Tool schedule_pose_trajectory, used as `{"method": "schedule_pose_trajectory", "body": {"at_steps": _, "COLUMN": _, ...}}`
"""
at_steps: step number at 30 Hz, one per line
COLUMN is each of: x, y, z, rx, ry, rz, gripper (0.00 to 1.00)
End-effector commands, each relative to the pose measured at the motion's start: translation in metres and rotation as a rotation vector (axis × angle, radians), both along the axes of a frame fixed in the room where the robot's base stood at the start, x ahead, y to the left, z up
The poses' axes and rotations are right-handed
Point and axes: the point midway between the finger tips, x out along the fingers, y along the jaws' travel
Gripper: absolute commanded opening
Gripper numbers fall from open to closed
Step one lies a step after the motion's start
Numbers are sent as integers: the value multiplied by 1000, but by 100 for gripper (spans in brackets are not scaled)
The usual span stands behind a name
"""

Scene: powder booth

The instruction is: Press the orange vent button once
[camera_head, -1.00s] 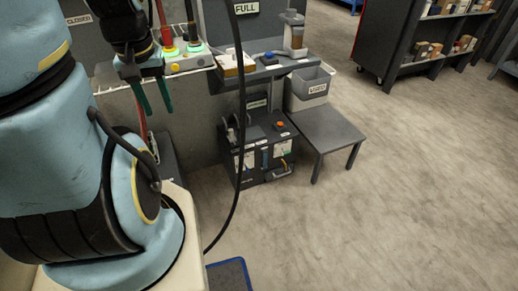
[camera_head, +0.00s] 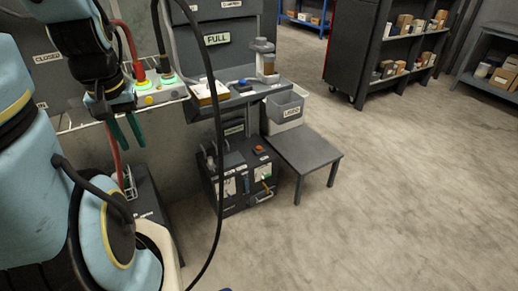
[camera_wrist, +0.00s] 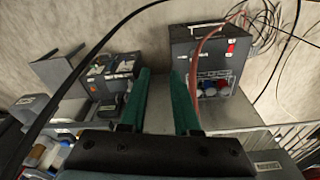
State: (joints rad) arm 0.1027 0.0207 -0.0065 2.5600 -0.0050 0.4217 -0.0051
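The orange button (camera_head: 260,149) sits on top of a black floor-standing unit (camera_head: 205,192) in the head view. The unit has white panels and a handle on its front. My gripper (camera_head: 127,143) has two teal fingers pointing down, left of the unit and apart from it. In the wrist view the fingers of my gripper (camera_wrist: 160,75) are spread with nothing between them. The black unit (camera_wrist: 109,76) also appears there, left of the fingers.
A lit control ledge (camera_head: 160,96) is beside my gripper. A black cable hangs in front of the unit. A low grey table (camera_head: 306,152) stands right of it, with a "USED" bin (camera_head: 285,107) behind. Another box with a red switch (camera_wrist: 231,47) is in the wrist view. Floor at right is clear.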

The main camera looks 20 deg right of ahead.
Motion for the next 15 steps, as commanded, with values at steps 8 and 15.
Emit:
{"method": "schedule_pose_trajectory", "body": {"at_steps": 8, "x": 0, "y": 0, "z": 0, "rx": 0, "ry": 0, "rz": 0, "gripper": 0}}
{"method": "schedule_pose_trajectory", "body": {"at_steps": 15, "x": 0, "y": 0, "z": 0, "rx": 0, "ry": 0, "rz": 0, "gripper": 0}}
